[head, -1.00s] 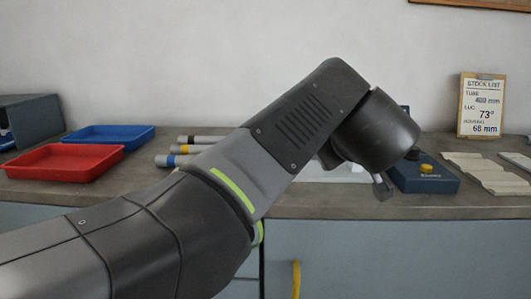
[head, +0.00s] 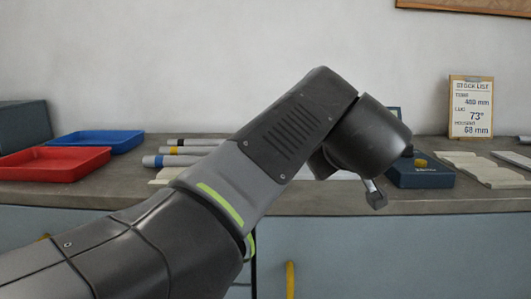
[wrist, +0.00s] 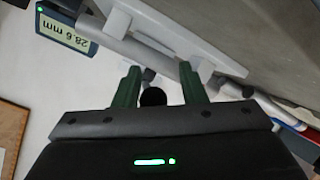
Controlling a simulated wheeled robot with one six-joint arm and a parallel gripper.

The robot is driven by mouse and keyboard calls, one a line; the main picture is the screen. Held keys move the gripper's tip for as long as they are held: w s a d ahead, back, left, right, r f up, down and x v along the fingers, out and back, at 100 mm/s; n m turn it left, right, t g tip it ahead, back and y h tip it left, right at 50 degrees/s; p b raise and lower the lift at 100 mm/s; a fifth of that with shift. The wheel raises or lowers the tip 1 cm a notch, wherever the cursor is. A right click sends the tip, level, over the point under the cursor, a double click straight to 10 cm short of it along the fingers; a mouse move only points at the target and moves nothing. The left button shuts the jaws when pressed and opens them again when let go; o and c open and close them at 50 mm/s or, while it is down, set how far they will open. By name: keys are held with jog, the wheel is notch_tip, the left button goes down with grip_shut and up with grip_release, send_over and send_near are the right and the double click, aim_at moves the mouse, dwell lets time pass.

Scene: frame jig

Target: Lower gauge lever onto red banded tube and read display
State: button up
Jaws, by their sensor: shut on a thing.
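In the wrist view, my gripper (wrist: 158,86) has its two green fingers on either side of a dark round knob (wrist: 152,97), which I take to be the gauge lever's end, and is shut on it. Beyond the fingers, a grey tube (wrist: 150,58) lies along a white jig (wrist: 150,30) with white blocks. I see no red band on it. The display (wrist: 68,30) appears upside down and reads 28.6 mm. A green light shows at its corner. In the head view my arm hides most of the jig, and the fingertips are hidden.
Several banded tubes (head: 185,150) lie on the counter left of my arm. Beyond them are a red tray (head: 50,164) and a blue tray (head: 100,140). A dark blue box (head: 420,174), pale blocks (head: 482,170) and a stock list (head: 471,107) stand at the right.

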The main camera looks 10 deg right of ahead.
jog(key=shift+a+f, duration=0.1)
jog(key=shift+f, duration=0.05)
jog(key=o, duration=0.4)
jog(key=shift+w+a, duration=0.1)
jog(key=shift+r, duration=0.2)
jog(key=p+v, duration=0.3)
jog(key=v, duration=1)
jog(key=shift+s, duration=0.4)
